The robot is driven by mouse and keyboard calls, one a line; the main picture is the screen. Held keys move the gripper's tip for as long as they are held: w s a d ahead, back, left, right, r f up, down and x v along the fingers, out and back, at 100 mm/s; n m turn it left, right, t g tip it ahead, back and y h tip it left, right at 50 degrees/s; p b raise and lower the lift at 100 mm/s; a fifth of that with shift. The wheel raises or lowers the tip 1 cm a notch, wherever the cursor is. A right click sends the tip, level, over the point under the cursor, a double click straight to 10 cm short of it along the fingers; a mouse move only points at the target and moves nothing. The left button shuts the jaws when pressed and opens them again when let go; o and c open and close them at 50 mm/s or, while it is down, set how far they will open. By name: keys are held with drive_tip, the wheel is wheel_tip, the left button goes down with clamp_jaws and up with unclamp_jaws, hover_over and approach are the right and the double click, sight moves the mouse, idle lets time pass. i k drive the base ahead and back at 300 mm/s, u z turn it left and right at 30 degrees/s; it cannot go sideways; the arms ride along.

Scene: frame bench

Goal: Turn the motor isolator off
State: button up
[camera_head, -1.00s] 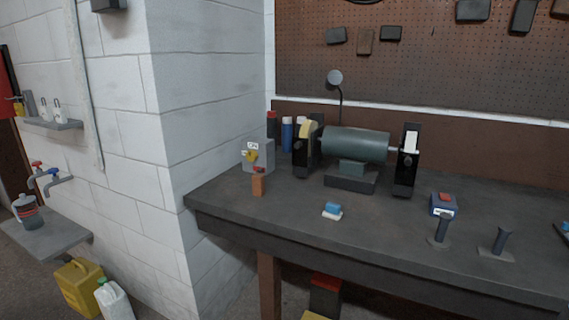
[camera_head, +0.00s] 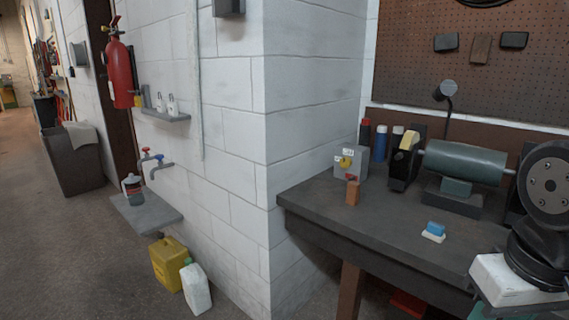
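The label text is too small to read now, so I cannot tell the knob's setting. The bench grinder (camera_head: 463,163), with a green-grey motor body, stands to its right. Part of my arm shows at the right edge. My gripper is not in view.
An orange-brown block with a red top (camera_head: 352,191) stands just in front of the isolator. A blue and white brush (camera_head: 434,231) lies on the dark bench (camera_head: 340,213). Yellow (camera_head: 167,263) and white (camera_head: 196,289) jugs stand on the floor. Open floor lies at left.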

sight(346, 162)
drive_tip(key=u, duration=0.45)
drive_tip(key=i, duration=1.15)
drive_tip(key=z, duration=0.15)
